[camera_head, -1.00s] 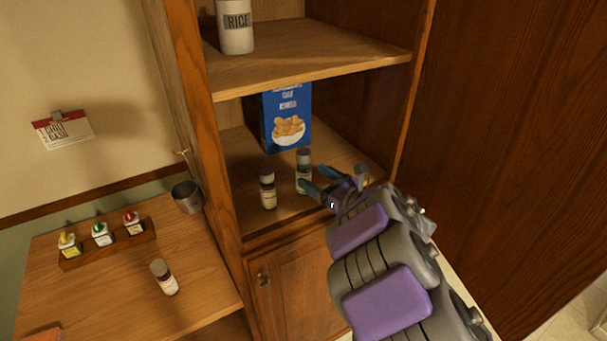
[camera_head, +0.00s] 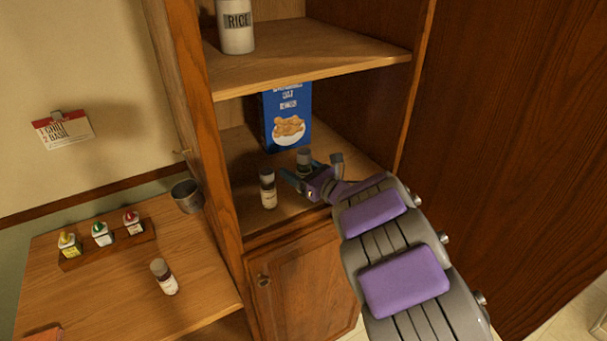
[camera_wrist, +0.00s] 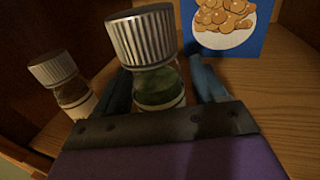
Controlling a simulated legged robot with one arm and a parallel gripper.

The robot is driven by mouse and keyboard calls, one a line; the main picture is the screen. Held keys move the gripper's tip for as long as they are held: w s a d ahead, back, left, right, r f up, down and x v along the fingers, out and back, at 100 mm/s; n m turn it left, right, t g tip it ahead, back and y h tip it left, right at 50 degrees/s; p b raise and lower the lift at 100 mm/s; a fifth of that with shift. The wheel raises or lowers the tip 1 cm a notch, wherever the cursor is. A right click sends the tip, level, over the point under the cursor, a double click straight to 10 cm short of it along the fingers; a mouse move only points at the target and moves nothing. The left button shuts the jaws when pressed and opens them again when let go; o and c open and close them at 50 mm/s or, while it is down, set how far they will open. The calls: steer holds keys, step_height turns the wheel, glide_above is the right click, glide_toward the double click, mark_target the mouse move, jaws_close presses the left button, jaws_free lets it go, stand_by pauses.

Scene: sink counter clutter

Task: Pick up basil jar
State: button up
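The jar with green contents (camera_wrist: 160,87), likely the basil jar, stands upright on the cabinet's middle shelf under a ridged grey lid; its label is not readable. In the head view the jar (camera_head: 304,157) shows mainly its top, with its lower part behind my gripper (camera_head: 303,174). In the wrist view my gripper (camera_wrist: 164,88) is open, with one blue finger on each side of the jar. A small gap shows at the right finger; contact on the left cannot be told.
A second lidded jar (camera_head: 268,189) stands close left of my gripper; it also shows in the wrist view (camera_wrist: 70,86). A blue box (camera_head: 286,118) stands behind. The upper shelf (camera_head: 310,55) is overhead, and a cabinet wall is to the right.

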steer(key=c, duration=1)
steer(key=shift+r, duration=0.1)
